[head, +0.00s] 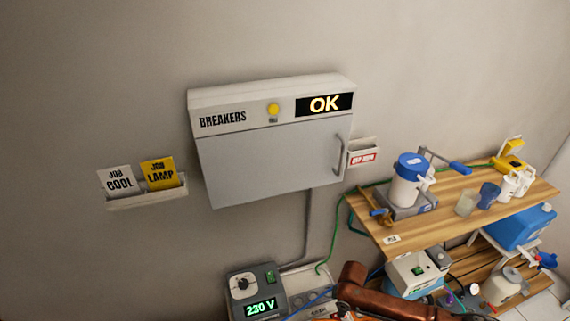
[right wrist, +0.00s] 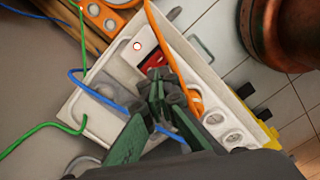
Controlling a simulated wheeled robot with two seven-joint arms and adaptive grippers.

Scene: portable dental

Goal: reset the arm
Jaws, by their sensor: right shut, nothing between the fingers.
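My right arm (head: 385,298), copper-brown, comes into the bottom of the head view; its gripper is hidden below the frame edge there. In the right wrist view, my right gripper (right wrist: 160,88) has its green fingers together with nothing between them. It is above a white socket strip (right wrist: 110,75) with a red switch (right wrist: 152,60), round sockets and blue, green and orange cables. I cannot tell whether the fingertips touch it. My left gripper is in neither view.
A closed breaker box (head: 275,160) on the wall shows "OK". A voltage unit (head: 257,292) reads 230 V beside my arm. At right, a wooden shelf (head: 470,205) carries a blue-lidded container (head: 410,180) and cups. A card holder (head: 146,198) hangs at left.

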